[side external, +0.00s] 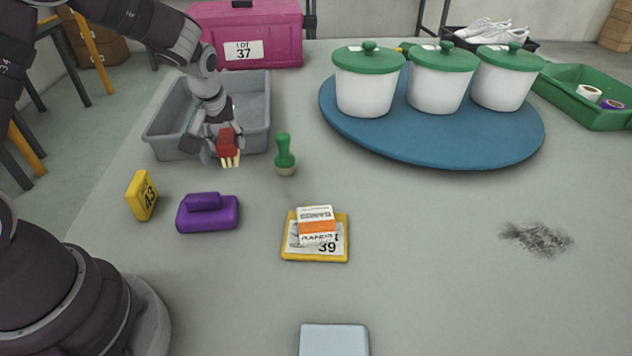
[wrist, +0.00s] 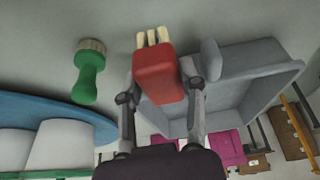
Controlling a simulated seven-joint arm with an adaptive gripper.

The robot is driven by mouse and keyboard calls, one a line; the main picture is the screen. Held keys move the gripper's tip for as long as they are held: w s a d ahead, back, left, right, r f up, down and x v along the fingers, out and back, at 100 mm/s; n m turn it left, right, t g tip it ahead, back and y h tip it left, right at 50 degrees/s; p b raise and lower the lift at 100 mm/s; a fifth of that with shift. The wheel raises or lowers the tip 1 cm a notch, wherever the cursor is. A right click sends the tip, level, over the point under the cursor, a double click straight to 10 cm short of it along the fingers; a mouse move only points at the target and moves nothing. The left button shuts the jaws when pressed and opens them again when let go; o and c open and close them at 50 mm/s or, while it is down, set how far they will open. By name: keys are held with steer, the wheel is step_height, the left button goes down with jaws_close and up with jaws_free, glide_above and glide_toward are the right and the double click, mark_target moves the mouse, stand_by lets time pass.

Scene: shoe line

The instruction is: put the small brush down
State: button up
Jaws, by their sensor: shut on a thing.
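My gripper (side external: 224,132) is shut on a small red brush (side external: 226,144) with cream bristle tufts, held at the front right of a grey bin (side external: 160,142). The bristles point down toward the table; I cannot tell whether they touch it. In the wrist view the red brush (wrist: 158,78) sits between both fingers of my gripper (wrist: 160,92), with its tufts sticking out beyond them. A green-handled brush (side external: 285,153) with a pale round base stands upright on the table to the right, apart from my gripper. It also shows in the wrist view (wrist: 88,75).
A purple block (side external: 207,214) and a yellow number tag (side external: 141,196) are in front. A small box (side external: 316,220) lies on a yellow-edged card (side external: 289,251). White pots with green lids (side external: 365,90) stand on a blue round board (side external: 420,150). The table's right front is mostly clear, with a dark smudge (side external: 537,239).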

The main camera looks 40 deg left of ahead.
mark_target(232, 163)
step_height(232, 163, down, 5)
stand_by(0.3)
steer(key=o, duration=1.1)
steer(key=shift+f, duration=0.1)
steer(key=shift+o, duration=0.2)
steer(key=v, duration=1.4)
steer(key=s+d+r+m+t+h, duration=0.1)
steer(key=s+d+r+m, duration=0.1)
steer(key=s+d+m, duration=0.1)
steer(key=s+d+r+m+t+h, duration=0.1)
steer(key=s+d+r+m+h, duration=0.1)
steer(key=s+m, duration=0.4)
steer(key=s+d+r, duration=0.1)
steer(key=s+d, duration=0.1)
steer(key=shift+s+r, duration=0.25)
steer(key=shift+s, duration=0.1)
